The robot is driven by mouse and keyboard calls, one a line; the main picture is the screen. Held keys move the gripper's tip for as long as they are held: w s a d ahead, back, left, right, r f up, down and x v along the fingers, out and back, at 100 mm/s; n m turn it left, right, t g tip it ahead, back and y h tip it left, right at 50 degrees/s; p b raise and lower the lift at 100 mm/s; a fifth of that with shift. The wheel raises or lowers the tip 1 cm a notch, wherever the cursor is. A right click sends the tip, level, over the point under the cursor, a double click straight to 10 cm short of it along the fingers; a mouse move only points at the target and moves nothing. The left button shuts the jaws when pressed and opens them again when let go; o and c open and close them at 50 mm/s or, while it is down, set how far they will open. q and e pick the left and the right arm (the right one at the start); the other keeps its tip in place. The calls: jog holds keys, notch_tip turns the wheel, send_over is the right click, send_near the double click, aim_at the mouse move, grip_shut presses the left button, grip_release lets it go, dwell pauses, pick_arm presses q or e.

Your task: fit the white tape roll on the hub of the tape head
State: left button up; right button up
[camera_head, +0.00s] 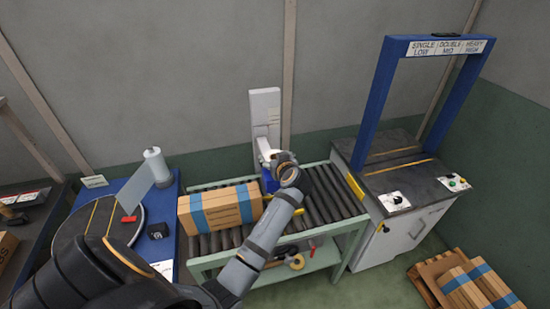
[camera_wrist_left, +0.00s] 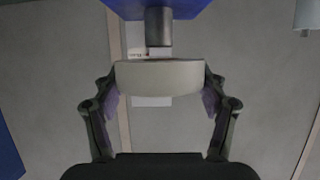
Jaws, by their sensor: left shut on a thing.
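The white tape roll (camera_wrist_left: 160,75) sits between the two fingers of my left gripper (camera_wrist_left: 160,93) in the left wrist view. The gripper is shut on it, with a finger at each side. The grey cylindrical hub (camera_wrist_left: 158,26) points toward the roll from the blue tape head (camera_wrist_left: 160,7). The hub's end lines up with the roll's middle; I cannot tell whether they touch. In the head view my left gripper (camera_head: 279,160) is beside the tape head (camera_head: 268,183) and partly hides it. My right gripper is out of view.
A taped carton (camera_head: 219,207) lies on the roller conveyor (camera_head: 328,190), left of my left arm. A white post (camera_head: 265,112) rises behind the tape head. A blue frame (camera_head: 372,110) stands over the machine at right. A stretch-film roll (camera_head: 157,166) stands at left.

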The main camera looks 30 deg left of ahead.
pick_arm(q)
jog(key=shift+f+b, duration=1.85)
jog(key=shift+f, duration=0.3)
jog(key=o, duration=1.3)
jog(key=shift+r, duration=0.1)
jog(key=shift+c, duration=0.2)
notch_tip(320, 180, up, 10)
